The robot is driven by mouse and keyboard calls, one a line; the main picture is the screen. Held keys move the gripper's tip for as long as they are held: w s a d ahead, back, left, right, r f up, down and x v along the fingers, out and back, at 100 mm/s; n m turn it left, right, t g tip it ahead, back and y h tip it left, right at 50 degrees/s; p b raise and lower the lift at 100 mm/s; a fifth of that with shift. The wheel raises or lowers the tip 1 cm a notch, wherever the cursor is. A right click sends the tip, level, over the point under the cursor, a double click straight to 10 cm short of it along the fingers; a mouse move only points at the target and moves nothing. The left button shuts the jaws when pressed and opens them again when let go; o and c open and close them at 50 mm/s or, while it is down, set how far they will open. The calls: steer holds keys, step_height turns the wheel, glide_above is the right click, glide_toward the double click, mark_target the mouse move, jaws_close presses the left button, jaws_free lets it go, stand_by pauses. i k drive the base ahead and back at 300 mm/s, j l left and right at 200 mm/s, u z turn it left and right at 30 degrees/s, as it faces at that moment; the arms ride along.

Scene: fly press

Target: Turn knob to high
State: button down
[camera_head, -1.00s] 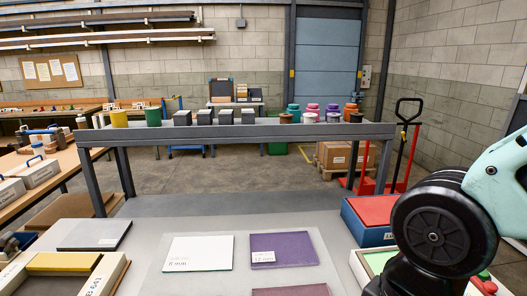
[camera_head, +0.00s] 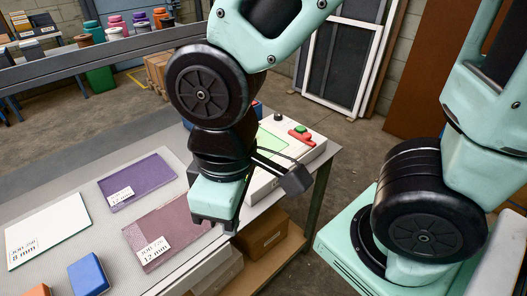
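A white control box (camera_head: 312,153) with a green panel stands at the table's right edge in the head view. On its top are a small black knob (camera_head: 277,117), a green button (camera_head: 300,129) and a red part (camera_head: 301,138). I cannot read any knob marking or setting. My arm hangs in front of the box and hides its left part. My gripper (camera_head: 213,222) points down over the table's front right, left of and nearer than the box, apart from the knob. Its fingers are small and dark, and their opening is unclear.
Purple (camera_head: 136,181) and mauve (camera_head: 166,231) sample plates and a white plate (camera_head: 48,231) lie on the grey table. A blue block (camera_head: 88,274) is at the front. Below the table is a shelf with a cardboard box (camera_head: 262,232).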

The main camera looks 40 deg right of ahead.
mark_target(278, 116)
steer(key=i+l, duration=0.1)
steer(key=l, duration=0.3)
steer(key=i+l, duration=0.15)
steer(key=l, duration=0.3)
steer(key=i+l+u, duration=0.1)
steer(key=l, duration=0.3)
